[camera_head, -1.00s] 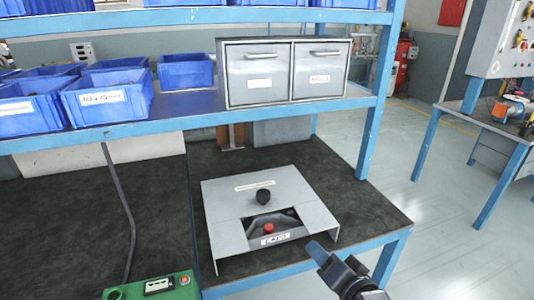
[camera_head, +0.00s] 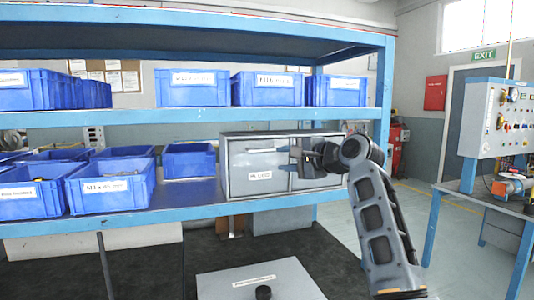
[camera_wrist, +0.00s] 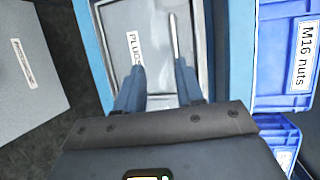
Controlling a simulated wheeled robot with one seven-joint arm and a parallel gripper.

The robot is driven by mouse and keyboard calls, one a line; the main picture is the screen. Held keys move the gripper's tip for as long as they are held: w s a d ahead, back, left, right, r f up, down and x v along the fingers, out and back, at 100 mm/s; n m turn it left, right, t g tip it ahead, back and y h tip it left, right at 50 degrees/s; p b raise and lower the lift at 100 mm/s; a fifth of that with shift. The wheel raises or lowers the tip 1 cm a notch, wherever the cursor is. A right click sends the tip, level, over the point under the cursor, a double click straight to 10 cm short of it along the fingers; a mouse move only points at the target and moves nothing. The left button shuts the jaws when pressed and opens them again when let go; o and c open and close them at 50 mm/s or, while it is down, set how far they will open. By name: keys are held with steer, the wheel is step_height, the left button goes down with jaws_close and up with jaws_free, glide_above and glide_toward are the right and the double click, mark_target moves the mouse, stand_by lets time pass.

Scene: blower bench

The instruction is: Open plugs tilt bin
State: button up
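The plugs tilt bin (camera_head: 245,180) is the left one of two grey metal bins on the middle shelf. Its front looks closed. In the wrist view its label reads PLUGS (camera_wrist: 135,50), and its bar handle (camera_wrist: 173,35) shows sideways. My gripper (camera_head: 292,157) is in front of the bins, near the seam between them, and covers part of the right bin (camera_head: 312,180). In the wrist view the fingers (camera_wrist: 159,66) are spread apart with nothing seen held. The handle lies ahead, nearer the right finger; whether they touch I cannot tell.
Blue bins (camera_head: 110,188) stand left of the grey bins, and more blue bins (camera_head: 268,92) stand on the shelf above. A blue post (camera_head: 383,95) rises at the right.

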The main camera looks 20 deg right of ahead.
mark_target(265, 151)
steer(key=shift+w+a+r+p, duration=0.15)
steer(key=shift+w+a+p, duration=0.25)
steer(key=shift+w, duration=0.85)
steer(key=shift+w+a+r+p, duration=0.15)
steer(key=shift+w+a, duration=0.45)
steer(key=shift+w, duration=0.65)
steer(key=shift+w+a+r+p, duration=0.1)
steer(key=shift+w+a+p, duration=0.35)
steer(key=shift+w, duration=0.8)
jaws_close()
